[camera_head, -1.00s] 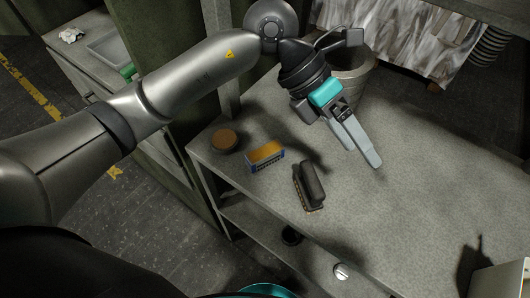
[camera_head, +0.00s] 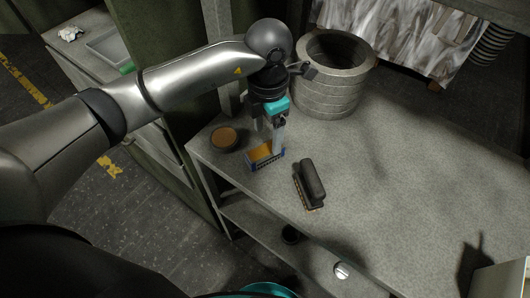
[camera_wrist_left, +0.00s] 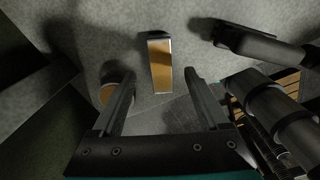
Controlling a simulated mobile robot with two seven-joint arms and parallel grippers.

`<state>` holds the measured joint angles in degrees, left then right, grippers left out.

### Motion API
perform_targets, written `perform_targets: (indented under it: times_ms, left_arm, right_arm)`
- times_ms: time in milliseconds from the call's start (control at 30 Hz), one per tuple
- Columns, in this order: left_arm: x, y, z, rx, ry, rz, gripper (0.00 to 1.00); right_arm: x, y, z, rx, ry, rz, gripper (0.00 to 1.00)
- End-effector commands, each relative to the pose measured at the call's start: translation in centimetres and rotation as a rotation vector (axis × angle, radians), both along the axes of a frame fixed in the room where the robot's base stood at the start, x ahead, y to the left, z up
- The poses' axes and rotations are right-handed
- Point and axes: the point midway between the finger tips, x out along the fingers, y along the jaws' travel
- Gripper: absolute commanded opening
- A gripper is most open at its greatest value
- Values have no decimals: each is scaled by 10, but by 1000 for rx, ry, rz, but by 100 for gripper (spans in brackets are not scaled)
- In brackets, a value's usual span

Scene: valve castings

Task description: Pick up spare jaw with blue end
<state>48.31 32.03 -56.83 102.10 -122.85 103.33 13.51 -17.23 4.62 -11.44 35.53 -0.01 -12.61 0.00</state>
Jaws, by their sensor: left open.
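The spare jaw (camera_head: 262,160) is a small block with an orange-tan top and blue on its side and ends. It lies on the grey bench top near the front left edge. My left gripper (camera_head: 269,140) points down over it, partly hiding its far end. In the left wrist view the jaw (camera_wrist_left: 160,65) shows its tan top and a pale grey end, in the gap between the two open fingers. It looks clear of both fingers; the height left above it is hard to judge. My right gripper is not in view.
A round tin with a brown top (camera_head: 223,138) stands left of the jaw. A dark brush (camera_head: 310,183) lies to its right. A large grey bucket (camera_head: 328,98) stands behind.

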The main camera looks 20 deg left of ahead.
Motion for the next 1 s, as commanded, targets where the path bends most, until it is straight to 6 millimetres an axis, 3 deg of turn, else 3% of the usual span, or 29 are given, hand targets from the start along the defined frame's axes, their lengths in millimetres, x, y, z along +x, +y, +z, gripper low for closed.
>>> perform_targets:
  times_ms: [233, 500, 800, 1000]
  left_arm:
    - [-2, 1, -18, -1, 3, 0, 78]
    - [-6, 3, -56, -1, 1, 0, 78]
    - [-6, 4, -62, -1, 0, -1, 78]
    - [-6, 4, -62, -1, 0, -1, 57]
  right_arm:
    - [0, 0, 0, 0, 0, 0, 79]
    - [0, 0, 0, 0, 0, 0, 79]
    - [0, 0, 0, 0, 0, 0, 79]
    - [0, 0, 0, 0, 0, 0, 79]
